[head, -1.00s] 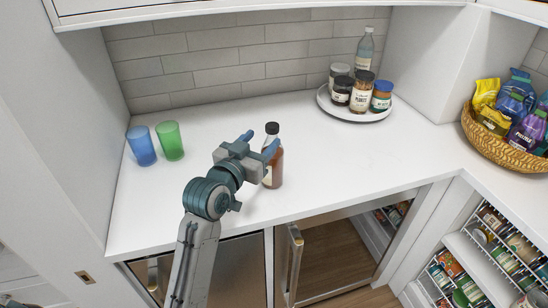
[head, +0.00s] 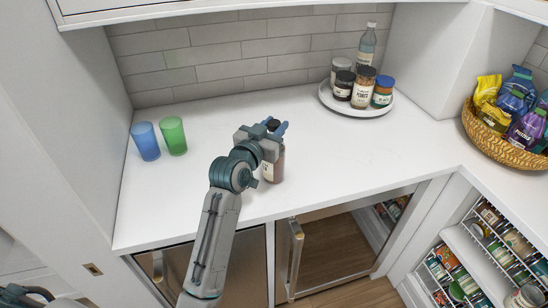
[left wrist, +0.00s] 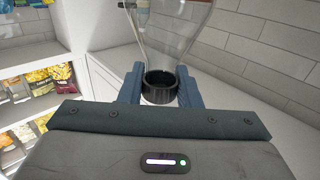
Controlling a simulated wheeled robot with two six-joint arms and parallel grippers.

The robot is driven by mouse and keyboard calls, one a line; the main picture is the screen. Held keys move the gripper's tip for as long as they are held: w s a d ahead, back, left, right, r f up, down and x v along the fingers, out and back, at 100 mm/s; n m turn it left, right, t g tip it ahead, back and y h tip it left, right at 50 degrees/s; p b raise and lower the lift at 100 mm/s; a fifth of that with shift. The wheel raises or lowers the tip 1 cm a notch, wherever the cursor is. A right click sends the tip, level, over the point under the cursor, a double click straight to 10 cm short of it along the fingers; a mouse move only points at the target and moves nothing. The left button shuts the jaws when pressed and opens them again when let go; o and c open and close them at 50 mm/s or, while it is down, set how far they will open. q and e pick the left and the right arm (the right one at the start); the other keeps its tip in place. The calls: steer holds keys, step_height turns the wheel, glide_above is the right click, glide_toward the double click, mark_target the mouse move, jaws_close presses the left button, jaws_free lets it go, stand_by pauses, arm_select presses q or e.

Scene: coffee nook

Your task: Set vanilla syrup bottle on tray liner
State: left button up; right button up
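The vanilla syrup bottle (head: 268,172), amber with a pale label and dark cap, stands upright on the white counter. My left gripper (head: 277,127) is at its top, one finger on each side of the cap, partly hiding the bottle. In the left wrist view, the fingers (left wrist: 160,88) are apart, with a black round part close between them and clear glass above it; I cannot tell whether they press on the bottle. No tray liner can be made out; the round white tray (head: 345,108) stands at the back right. My right gripper is not in view.
Several jars and a clear bottle (head: 367,45) crowd the round tray. A blue glass (head: 146,142) and a green glass (head: 173,136) stand at the left. A snack basket (head: 500,147) is at the far right. The counter between bottle and tray is clear.

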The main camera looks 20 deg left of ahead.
arm_select(q)
jaws_close()
stand_by(1.0)
steer(key=shift+r, duration=0.1)
